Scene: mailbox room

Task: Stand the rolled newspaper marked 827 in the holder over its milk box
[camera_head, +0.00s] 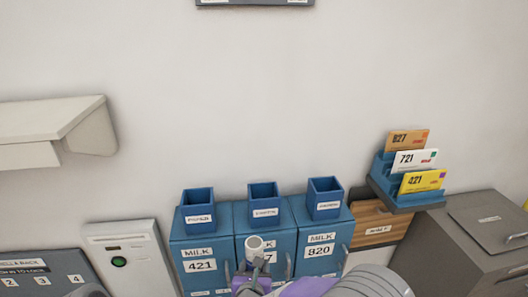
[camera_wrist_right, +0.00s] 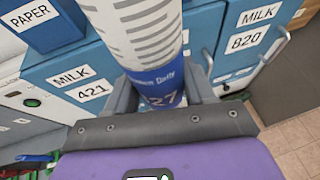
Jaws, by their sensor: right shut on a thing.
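The rolled newspaper (camera_head: 254,244) is white and grey with a blue band; in the right wrist view (camera_wrist_right: 143,35) the band shows the digits "27". My right gripper (camera_head: 253,272) is shut on the newspaper's lower part, and the roll stands up from the jaws. In the head view it is in front of the middle blue milk box (camera_head: 247,222), whose label is mostly hidden and ends in 7. The blue holder (camera_head: 263,196) above that box looks empty, and the roll's top appears below it. My left gripper is in neither view.
Milk box 421 (camera_head: 201,279) is on the left and milk box 820 (camera_head: 317,261) on the right, each with a blue holder (camera_head: 198,206) (camera_head: 324,197) above. A rack of numbered cards (camera_head: 377,166) stands to the right. A white shelf (camera_head: 55,120) juts out at left.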

